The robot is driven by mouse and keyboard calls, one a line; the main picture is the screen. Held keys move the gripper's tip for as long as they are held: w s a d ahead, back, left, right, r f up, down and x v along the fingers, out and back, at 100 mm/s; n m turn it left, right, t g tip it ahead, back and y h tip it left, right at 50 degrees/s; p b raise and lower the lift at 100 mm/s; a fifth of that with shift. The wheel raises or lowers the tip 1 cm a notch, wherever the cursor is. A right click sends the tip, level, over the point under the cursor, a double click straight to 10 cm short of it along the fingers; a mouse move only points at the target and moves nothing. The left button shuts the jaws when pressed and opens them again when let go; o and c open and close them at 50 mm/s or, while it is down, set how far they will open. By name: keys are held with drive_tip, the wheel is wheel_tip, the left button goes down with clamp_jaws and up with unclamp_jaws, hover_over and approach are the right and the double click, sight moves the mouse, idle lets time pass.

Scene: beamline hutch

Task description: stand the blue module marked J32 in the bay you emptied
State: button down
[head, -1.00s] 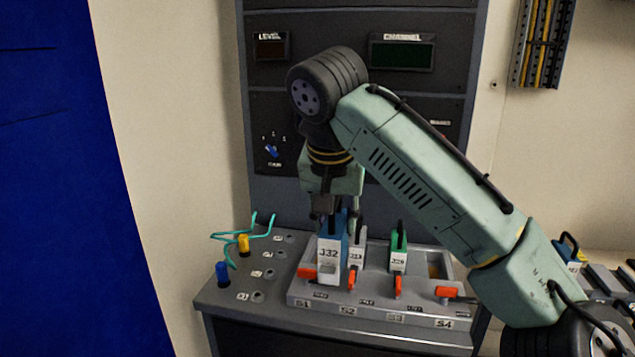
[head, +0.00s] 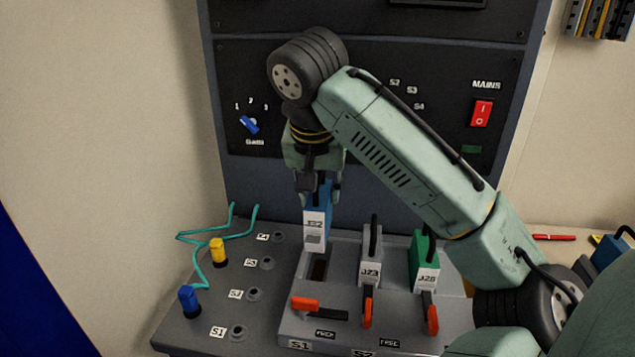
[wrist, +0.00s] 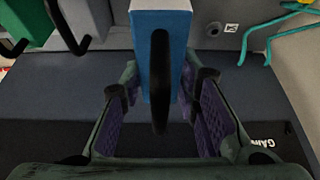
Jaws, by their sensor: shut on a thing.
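The blue module marked J32 (head: 317,222) hangs upright from my gripper (head: 320,190). My gripper is shut on the module's black handle (wrist: 160,80), which lies between the fingers in the wrist view. The blue module's body (wrist: 162,30) is at the top of that view. In the head view, the dark slot of the empty S1 bay (head: 318,268) shows just below the module's lower end. The module appears to be above the slot; the exact gap is hard to tell. The bay's orange lever (head: 305,303) lies sideways.
A grey module (head: 371,258) stands in the bay to the right, and a green module (head: 425,265) beyond it. Their orange levers point along the bays. Yellow (head: 217,251) and blue (head: 188,299) plugs with teal cables stand at left. The panel rises close behind.

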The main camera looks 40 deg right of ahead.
sight(315, 195)
drive_tip(key=shift+s+a+f+b, duration=0.1)
drive_tip(key=shift+s+f+b, duration=0.05)
drive_tip(key=shift+f+b, duration=0.5)
wheel_tip(315, 195, down, 6)
drive_tip(key=b, duration=0.5)
drive_tip(key=shift+f, duration=0.1)
idle(0.4)
drive_tip(key=shift+f+b, duration=0.35)
drive_tip(key=shift+f, duration=0.15)
idle(0.7)
drive_tip(key=c, duration=1.2)
unclamp_jaws()
drive_tip(key=shift+o, duration=0.2)
drive_tip(key=shift+a, duration=0.1)
drive_tip(key=v, duration=1.2)
drive_tip(key=shift+s, duration=0.1)
